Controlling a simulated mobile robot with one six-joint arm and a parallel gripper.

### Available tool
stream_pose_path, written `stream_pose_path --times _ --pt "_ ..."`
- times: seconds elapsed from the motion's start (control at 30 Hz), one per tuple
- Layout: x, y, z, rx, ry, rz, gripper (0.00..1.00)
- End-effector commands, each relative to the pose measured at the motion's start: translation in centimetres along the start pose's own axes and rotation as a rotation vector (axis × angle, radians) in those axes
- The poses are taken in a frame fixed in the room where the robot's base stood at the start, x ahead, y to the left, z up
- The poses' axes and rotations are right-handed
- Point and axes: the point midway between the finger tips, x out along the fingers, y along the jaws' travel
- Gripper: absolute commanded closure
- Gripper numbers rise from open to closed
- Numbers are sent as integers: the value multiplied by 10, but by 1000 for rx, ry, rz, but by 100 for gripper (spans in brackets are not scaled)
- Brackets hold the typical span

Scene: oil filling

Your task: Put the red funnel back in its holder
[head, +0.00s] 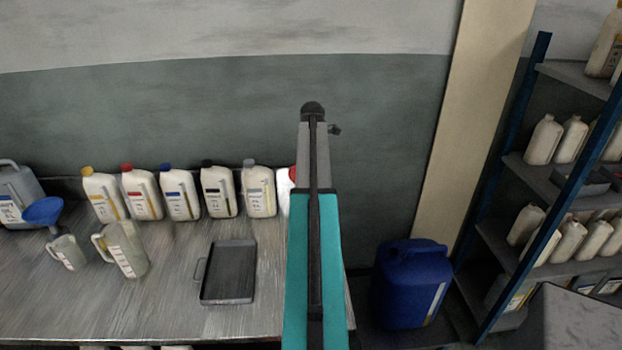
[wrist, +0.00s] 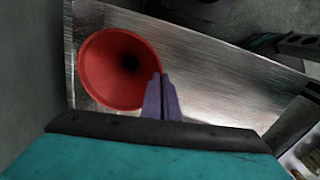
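In the wrist view, the red funnel (wrist: 98,72) shows its wide mouth toward the camera, with the dark spout hole inside. My gripper (wrist: 160,78) has its two fingers close together at the funnel's right rim and appears shut on it. The funnel is seen over a grey metal surface (wrist: 215,70); its height above that surface is hard to tell. I cannot make out a funnel holder in either view.
In the head view, the workbench (head: 180,285) carries a row of white bottles (head: 180,193), a blue funnel (head: 42,211), a measuring jug (head: 125,250) and a dark tray (head: 230,272). A blue canister (head: 410,285) stands right of my arm. A shelf rack (head: 560,170) with bottles is at right.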

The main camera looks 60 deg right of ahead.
Motion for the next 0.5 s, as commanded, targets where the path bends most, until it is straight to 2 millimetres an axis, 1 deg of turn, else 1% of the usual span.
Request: stream_pose_path --times 0.5 --pt "3 0 0 0 0 0 100"
